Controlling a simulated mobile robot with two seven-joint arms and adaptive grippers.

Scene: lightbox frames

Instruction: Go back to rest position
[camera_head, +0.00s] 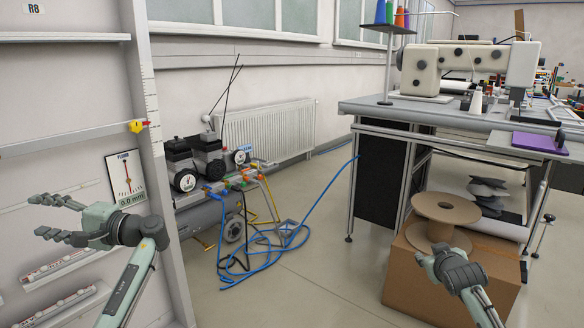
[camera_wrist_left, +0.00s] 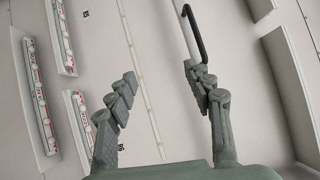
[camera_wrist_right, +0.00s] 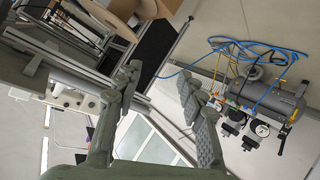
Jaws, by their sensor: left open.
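My left gripper (camera_head: 50,218) is open and empty at the left, in front of a large white panel (camera_head: 70,150) with rails. In the left wrist view its fingers (camera_wrist_left: 160,75) are spread, with nothing between them, and the panel lies behind. My right gripper (camera_head: 430,262) is at the lower right, in front of a cardboard box (camera_head: 400,270) and a brown spool (camera_head: 440,208). In the right wrist view its fingers (camera_wrist_right: 160,72) are apart and hold nothing. Both grippers are in the air.
A compressor (camera_head: 200,205) with a blue hose (camera_head: 265,262) on the floor stands between my arms, near a radiator (camera_head: 268,132). A sewing table (camera_head: 440,112) with a sewing machine (camera_head: 465,62) stands at the right. The floor (camera_head: 310,285) in the lower middle is clear.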

